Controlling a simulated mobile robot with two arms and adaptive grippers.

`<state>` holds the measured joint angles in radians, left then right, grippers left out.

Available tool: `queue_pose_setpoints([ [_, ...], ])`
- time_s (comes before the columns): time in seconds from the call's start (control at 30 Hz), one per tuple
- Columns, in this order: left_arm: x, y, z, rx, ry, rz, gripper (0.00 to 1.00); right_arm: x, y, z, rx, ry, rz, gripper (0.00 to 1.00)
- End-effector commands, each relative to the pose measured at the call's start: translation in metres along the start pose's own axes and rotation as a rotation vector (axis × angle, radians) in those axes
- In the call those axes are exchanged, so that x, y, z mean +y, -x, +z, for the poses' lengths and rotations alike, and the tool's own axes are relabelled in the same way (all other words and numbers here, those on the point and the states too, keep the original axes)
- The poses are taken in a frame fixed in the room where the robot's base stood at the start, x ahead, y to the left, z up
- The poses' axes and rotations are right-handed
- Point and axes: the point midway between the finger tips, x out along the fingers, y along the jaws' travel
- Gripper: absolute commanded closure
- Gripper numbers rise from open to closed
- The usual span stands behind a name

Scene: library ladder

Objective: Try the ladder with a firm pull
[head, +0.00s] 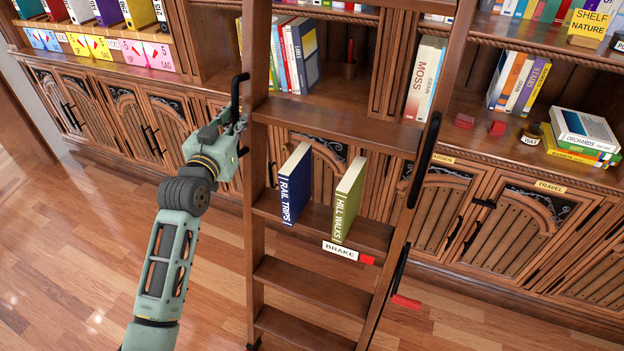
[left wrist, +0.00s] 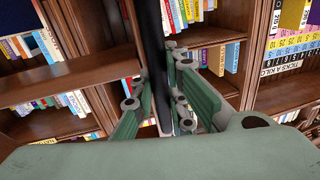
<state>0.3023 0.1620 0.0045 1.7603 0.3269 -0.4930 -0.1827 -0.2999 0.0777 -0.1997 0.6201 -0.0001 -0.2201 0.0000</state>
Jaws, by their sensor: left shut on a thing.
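The wooden ladder (head: 314,283) stands upright against the bookcase in the head view. A black handle (head: 236,92) is fixed to its left rail, and another black handle (head: 424,160) is on its right rail. My left gripper (head: 238,122) is shut on the left handle near its lower end. In the left wrist view, the green fingers (left wrist: 160,98) are on both sides of the dark handle bar (left wrist: 158,50). A BRAKE label (head: 340,250) is on a lower step, with a red tab beside it. A black lever with a red end (head: 406,301) hangs by the right rail. My right gripper is not in view.
Two books, RAIL TRIPS (head: 296,185) and HILL WALKS (head: 348,200), stand on a ladder step. Bookcase shelves with books and small red blocks (head: 497,128) are behind, above carved cabinet doors (head: 440,215). The wooden floor (head: 217,290) left of the ladder is clear.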

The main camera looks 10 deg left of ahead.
Motion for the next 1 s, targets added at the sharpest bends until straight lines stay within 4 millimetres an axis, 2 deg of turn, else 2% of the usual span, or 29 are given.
queue_pose_setpoints([
  [0.03, 0.0032, 0.0002, 0.0077, -0.017, -0.001, 0.006, 1.0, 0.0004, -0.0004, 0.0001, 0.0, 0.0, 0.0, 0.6],
  [0.77, 0.0015, 0.0001, 0.007, -0.016, -0.004, 0.003, 1.0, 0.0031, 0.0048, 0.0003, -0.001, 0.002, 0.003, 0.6],
  [0.8, 0.0014, 0.0001, 0.0069, -0.016, -0.004, 0.002, 0.86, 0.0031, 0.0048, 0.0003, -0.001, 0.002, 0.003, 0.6],
  [1.0, 0.0006, -0.0001, 0.004, -0.009, -0.003, 0.001, 0.69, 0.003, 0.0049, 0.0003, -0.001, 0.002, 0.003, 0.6],
])
